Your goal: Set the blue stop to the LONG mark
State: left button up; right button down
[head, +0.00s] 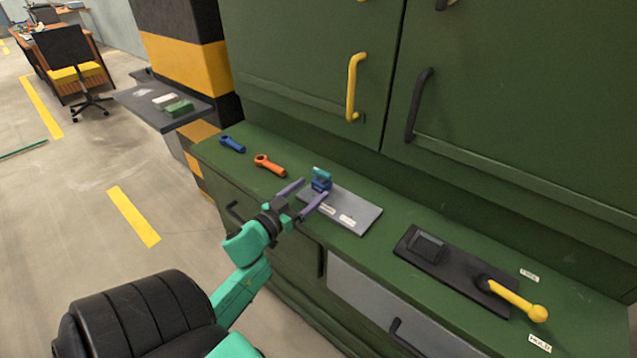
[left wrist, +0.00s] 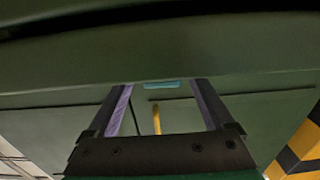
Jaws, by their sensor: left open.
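The blue stop (head: 321,185), with a teal top piece (head: 321,173), sits at the far left end of a grey plate (head: 358,216) on the green counter. Two small white labels (head: 347,219) lie along the plate's near edge; their text is too small to read. My left gripper (head: 313,189) is open, its two purple fingers pointing at the stop, with the stop by the fingertips. Contact cannot be told. In the left wrist view, a teal strip (left wrist: 162,85) shows between the purple fingers (left wrist: 159,92). My right gripper is not in view.
A blue tool (head: 232,144) and an orange tool (head: 270,165) lie left of the plate. A black plate (head: 455,279) with a yellow-knobbed lever (head: 520,300) lies right, near FREE and HOLD labels. Green cabinet doors (head: 300,50) with handles rise behind.

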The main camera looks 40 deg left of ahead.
aim_at(317, 185)
pick_arm(q)
jog(key=w, duration=0.4)
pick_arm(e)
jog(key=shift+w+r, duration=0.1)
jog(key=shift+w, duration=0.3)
pick_arm(q)
jog(key=shift+c, duration=0.3)
